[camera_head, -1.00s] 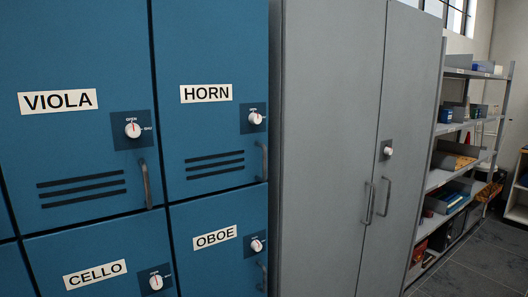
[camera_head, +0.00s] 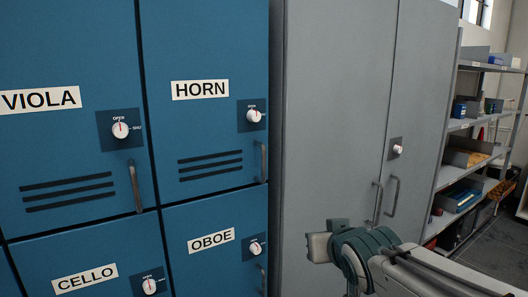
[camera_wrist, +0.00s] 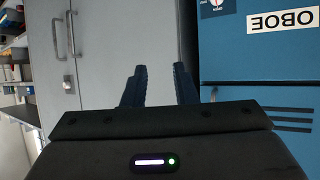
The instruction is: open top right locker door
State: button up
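The blue HORN locker door (camera_head: 215,135) is at the top right of the locker block in the head view and looks closed. It has a white round knob (camera_head: 254,116) and a grey vertical handle (camera_head: 263,162) on its right side. The knob's setting is too small to read surely. My gripper (camera_wrist: 158,69) is open and empty in the wrist view, its two dark fingers apart in front of the grey cabinet. The upside-down OBOE door (camera_wrist: 265,85) is to its right there. My arm (camera_head: 385,262) enters the head view at lower right, apart from the HORN handle.
The VIOLA (camera_head: 75,140), CELLO (camera_head: 88,265) and OBOE doors surround the HORN door. A tall grey two-door cabinet (camera_head: 335,120) stands right beside the lockers. Metal shelving (camera_head: 482,122) with boxes is farther right. Open floor shows at lower right.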

aim_at(264, 155)
jog(key=w+a+r+n+t+y, duration=0.4)
jog(key=a+r, duration=0.4)
jog(key=r, duration=0.5)
jog(key=shift+m+y, duration=0.6)
jog(key=p+x, duration=0.4)
jog(key=x, duration=1)
jog(key=shift+c, duration=0.4)
grip_shut()
